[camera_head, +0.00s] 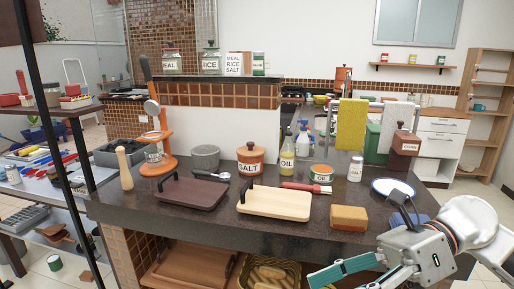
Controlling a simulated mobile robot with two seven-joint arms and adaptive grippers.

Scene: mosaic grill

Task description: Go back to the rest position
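My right gripper (345,279) is at the lower right, in front of the dark counter (330,222), with its teal fingers pointing left. The fingers look spread apart with nothing visible between them; the lower finger is cut off by the picture's bottom edge. My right arm comes in from the right edge. My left gripper is not in view.
On the counter near the gripper are a sponge (349,217), a light wooden board (275,203), a dark board (188,192) and a white-and-blue plate (393,187). Bottles and jars stand behind. A basket (270,264) sits on the shelf below. A dark post (50,120) rises at left.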

